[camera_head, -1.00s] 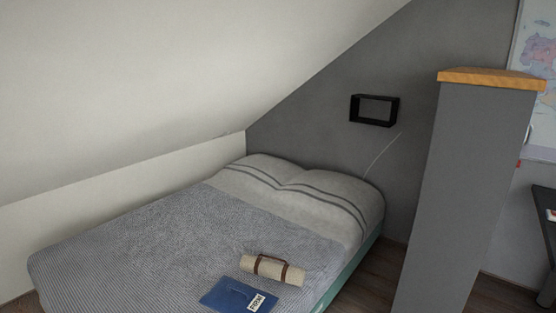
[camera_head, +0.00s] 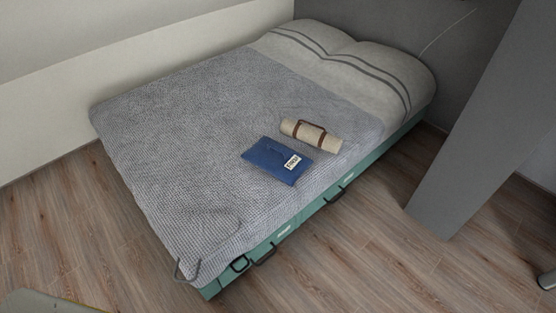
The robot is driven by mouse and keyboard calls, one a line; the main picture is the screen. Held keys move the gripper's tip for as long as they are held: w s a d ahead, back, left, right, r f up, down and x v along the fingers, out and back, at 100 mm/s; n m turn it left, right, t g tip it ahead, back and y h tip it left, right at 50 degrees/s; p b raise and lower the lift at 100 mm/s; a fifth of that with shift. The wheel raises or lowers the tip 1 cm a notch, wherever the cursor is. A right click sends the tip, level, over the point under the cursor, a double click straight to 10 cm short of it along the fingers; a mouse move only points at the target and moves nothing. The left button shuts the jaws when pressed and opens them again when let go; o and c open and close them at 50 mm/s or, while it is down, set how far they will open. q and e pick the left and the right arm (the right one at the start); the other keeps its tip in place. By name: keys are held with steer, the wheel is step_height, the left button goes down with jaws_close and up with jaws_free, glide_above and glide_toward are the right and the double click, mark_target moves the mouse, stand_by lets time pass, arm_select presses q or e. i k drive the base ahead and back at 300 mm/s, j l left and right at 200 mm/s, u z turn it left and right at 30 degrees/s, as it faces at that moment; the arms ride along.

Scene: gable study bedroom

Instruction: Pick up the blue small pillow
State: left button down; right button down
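A small flat blue pillow (camera_head: 277,161) with a white lettered label lies on the grey knitted cover of the bed (camera_head: 190,135), near the bed's front right edge. A rolled cream blanket (camera_head: 311,135) with brown straps lies just behind it, to its upper right. Neither of my grippers shows in the head view.
The bed has a green base with dark handles (camera_head: 264,254) along its near side. Two striped bed pillows (camera_head: 350,60) lie at its head. A grey column-like panel (camera_head: 475,125) stands at the right. The wooden floor (camera_head: 370,245) in front is clear.

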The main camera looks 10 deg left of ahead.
mark_target(287, 164)
steer(key=i+l+u, duration=0.1)
steer(key=u, duration=0.75)
steer(key=i+l+u, duration=0.2)
steer(key=l+u, duration=0.2)
steer(key=l, duration=0.25)
steer(key=i+l+u, duration=0.1)
steer(key=l+u, duration=0.3)
steer(key=l, duration=0.25)
steer(key=l+u, duration=0.4)
steer(key=l, duration=0.25)
